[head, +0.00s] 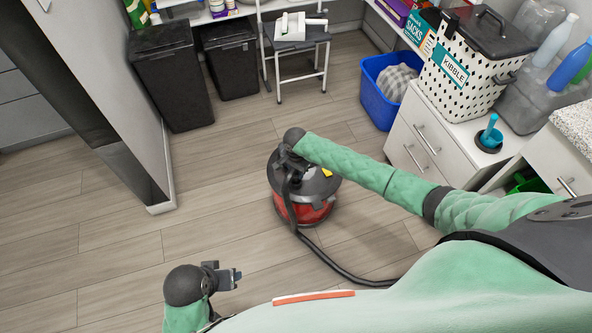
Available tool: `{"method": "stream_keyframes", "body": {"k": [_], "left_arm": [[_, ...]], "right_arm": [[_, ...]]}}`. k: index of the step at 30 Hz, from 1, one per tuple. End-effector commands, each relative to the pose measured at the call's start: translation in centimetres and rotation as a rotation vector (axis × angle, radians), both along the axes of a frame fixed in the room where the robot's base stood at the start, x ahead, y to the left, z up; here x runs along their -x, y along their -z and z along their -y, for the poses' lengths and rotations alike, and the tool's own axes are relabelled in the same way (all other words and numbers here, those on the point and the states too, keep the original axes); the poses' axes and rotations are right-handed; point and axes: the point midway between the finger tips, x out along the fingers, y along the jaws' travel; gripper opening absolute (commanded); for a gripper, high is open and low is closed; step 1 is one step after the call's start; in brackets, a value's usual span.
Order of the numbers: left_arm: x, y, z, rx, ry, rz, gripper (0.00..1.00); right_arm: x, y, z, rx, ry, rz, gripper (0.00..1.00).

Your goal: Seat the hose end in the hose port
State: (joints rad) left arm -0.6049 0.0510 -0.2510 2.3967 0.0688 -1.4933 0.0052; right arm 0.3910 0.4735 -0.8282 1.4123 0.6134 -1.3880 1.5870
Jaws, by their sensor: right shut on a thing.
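The vacuum (305,205), a red drum with a dark lid and a small yellow mark, stands on the floor in mid-picture. My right gripper (287,168) is over the near left part of its lid, pointing down, shut on the hose end. The black hose (325,258) drops from there along the drum's front and runs over the floor to the right. The hose end's tip and the hose port are hidden by my gripper and wrist, so I cannot tell whether they touch. My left gripper (232,278) is low at the left, away from the vacuum; its jaw opening is unclear.
Two dark bins (172,80) and a small white-framed stand (296,52) are at the back. A blue tub (378,98) and white drawers (425,140) with a dotted kibble box (462,75) stand right. A grey wall end (150,150) is left. Floor around the vacuum is mostly clear.

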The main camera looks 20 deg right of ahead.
Motion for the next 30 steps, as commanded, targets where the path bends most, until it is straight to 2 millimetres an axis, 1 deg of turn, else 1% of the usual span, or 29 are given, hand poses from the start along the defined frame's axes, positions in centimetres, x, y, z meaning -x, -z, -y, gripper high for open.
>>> {"method": "stream_keyframes", "body": {"k": [12, 30], "left_arm": [[0.1, 0.4, -0.6, -0.015, 0.011, -0.001, 0.53], [0.0, 0.5, 0.0, 0.0, 0.0, 0.0, 0.53]], "right_arm": [[0.0, 0.9, 0.0, -0.001, 0.0, 0.001, 0.12], [0.0, 2.1, -0.1, -0.001, -0.001, 0.001, 0.12]]}}
